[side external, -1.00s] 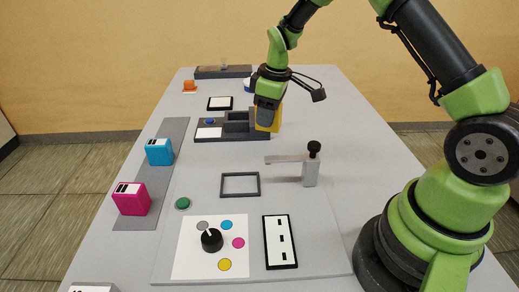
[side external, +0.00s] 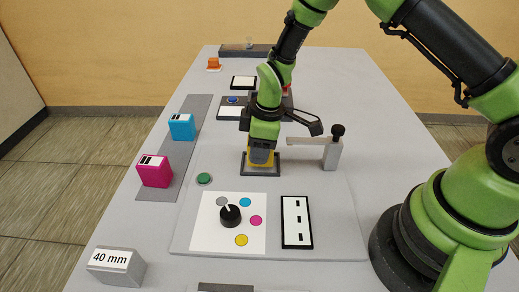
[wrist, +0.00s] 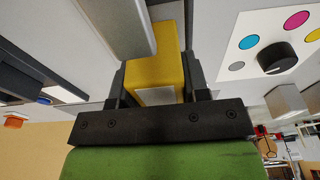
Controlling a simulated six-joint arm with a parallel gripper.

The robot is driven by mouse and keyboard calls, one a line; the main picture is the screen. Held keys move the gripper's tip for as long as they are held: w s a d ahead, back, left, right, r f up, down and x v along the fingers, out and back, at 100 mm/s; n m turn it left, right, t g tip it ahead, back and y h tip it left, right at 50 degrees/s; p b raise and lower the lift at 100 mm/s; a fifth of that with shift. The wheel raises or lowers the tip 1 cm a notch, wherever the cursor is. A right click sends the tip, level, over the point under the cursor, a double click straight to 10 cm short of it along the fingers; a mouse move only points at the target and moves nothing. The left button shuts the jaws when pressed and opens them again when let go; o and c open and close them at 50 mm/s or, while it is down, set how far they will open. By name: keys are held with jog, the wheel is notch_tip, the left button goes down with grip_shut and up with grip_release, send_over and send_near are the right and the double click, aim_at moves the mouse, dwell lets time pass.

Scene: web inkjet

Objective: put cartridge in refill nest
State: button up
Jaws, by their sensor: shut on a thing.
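My gripper (side external: 262,148) points down and is shut on the yellow cartridge (side external: 261,161), over the dark square frame of the refill nest (side external: 246,174) on the light grey board. The wrist view shows the cartridge (wrist: 156,58) between both dark fingers (wrist: 157,85). The cartridge's lower end is within the frame's outline in the side view; whether it touches the bottom is hidden. The gripper covers much of the nest's far side.
A grey clamp arm on a post with a black knob (side external: 338,130) stands just right of the nest; its bar (wrist: 115,25) passes close to the cartridge. Cyan (side external: 181,127) and magenta (side external: 154,171) cartridges stand left. A green button (side external: 204,179) and dial (side external: 230,216) are nearby.

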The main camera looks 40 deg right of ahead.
jog(key=shift+f, duration=0.5)
jog(key=o, duration=1.1)
jog(key=shift+f, duration=0.15)
jog(key=shift+c, duration=0.2)
